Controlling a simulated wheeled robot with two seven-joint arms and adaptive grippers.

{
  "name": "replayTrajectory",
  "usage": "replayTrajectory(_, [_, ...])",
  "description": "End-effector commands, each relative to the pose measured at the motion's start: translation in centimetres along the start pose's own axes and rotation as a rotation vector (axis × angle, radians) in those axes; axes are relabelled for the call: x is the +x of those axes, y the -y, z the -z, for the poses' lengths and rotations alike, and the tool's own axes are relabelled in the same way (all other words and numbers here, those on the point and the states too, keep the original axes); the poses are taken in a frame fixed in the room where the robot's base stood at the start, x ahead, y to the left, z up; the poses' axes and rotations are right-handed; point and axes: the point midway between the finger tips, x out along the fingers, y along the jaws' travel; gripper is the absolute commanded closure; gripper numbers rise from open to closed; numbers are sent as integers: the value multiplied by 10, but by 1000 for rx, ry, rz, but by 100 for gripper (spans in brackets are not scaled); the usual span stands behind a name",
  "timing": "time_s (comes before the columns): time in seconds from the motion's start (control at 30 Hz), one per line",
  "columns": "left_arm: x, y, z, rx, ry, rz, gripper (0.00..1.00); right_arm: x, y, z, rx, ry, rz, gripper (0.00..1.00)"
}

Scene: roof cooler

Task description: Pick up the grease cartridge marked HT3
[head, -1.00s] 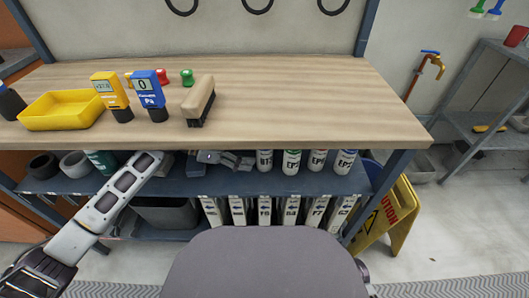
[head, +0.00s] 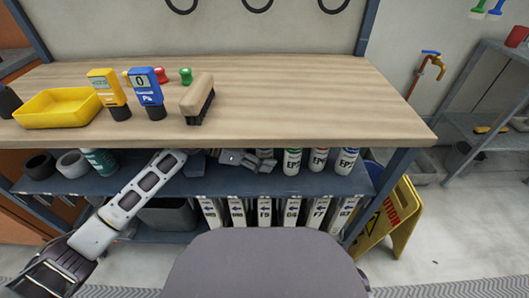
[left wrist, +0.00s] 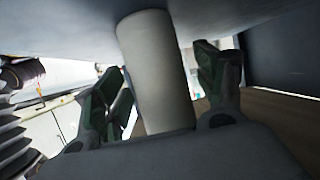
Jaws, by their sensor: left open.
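Several white grease cartridges stand in a row on the shelf under the workbench. In the head view, the ones with green (head: 292,161), red (head: 319,161) and blue (head: 346,161) bands carry marks that look like EP. The leftmost cartridge is almost hidden behind my left gripper (head: 266,160), so its mark cannot be read; I cannot confirm it is HT3. In the left wrist view, a plain pale cylinder (left wrist: 157,70) stands between the two open fingers of my left gripper (left wrist: 163,78). No mark shows on that side. My right gripper is not in view.
The wooden bench top (head: 300,110) hangs close over the gripper. On it are a yellow tray (head: 57,108), two meters and a brush (head: 197,98). Labelled binders (head: 264,212) stand below the shelf (head: 225,182). A yellow caution sign (head: 388,222) stands at right.

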Motion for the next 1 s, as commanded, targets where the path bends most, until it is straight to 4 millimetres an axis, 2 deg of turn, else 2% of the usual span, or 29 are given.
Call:
replayTrajectory(0.2, [0,0,0,0,0,0,29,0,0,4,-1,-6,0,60])
replayTrajectory(0.4, [0,0,0,0,0,0,55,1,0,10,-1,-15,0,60])
replayTrajectory(0.7, [0,0,0,0,0,0,93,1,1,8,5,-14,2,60])
replayTrajectory(1.0, [-1,0,2,1,-2,1,93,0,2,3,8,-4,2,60])
